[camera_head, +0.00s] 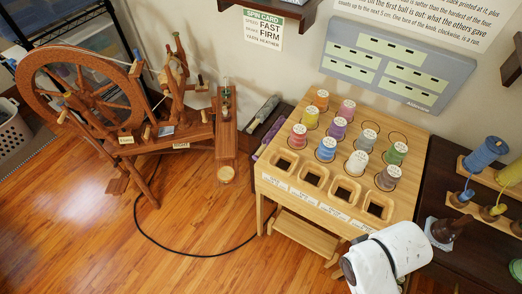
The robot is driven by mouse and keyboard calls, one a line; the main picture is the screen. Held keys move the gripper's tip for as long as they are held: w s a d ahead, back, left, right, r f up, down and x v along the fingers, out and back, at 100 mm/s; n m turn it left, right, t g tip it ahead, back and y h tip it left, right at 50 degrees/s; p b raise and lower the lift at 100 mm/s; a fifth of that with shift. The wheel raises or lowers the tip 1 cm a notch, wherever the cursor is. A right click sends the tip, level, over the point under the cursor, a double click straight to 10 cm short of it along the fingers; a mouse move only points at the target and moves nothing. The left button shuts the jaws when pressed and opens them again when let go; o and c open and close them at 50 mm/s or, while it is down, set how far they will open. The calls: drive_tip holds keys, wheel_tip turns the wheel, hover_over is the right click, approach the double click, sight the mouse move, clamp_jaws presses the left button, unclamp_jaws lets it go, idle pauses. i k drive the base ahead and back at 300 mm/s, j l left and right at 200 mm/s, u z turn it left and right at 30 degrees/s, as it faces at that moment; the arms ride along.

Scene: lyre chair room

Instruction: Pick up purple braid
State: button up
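A purple item (262,150), possibly the braid, lies on a low dark stand between the spinning wheel and the light wooden table. It is small in view and partly hidden behind the table, so I cannot tell its shape surely. A purple spool (338,127) stands upright on the table among other spools. A white part of my arm shows at the lower right, in front of the table's right corner. My gripper is not in view.
The wooden table (265,207) holds several coloured spools and a front row of square openings. A spinning wheel (80,90) stands at left. A dark cabinet (440,185) with yarn cones is at right. A black cable (165,247) crosses the otherwise open floor at lower left.

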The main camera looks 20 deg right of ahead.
sight(271, 135)
drive_tip(key=i+j+z, duration=0.2)
drive_tip(key=k+l+z, duration=0.2)
drive_tip(key=k, duration=0.25)
drive_tip(key=j+z, duration=1)
drive_tip(key=j, duration=0.4)
drive_tip(key=k+j+z, duration=0.1)
drive_tip(key=j, duration=0.4)
drive_tip(key=k+j, duration=0.1)
drive_tip(key=j, duration=0.35)
drive_tip(key=k+j+z, duration=0.15)
drive_tip(key=j, duration=0.35)
drive_tip(key=i+j, duration=0.15)
drive_tip(key=i, duration=0.3)
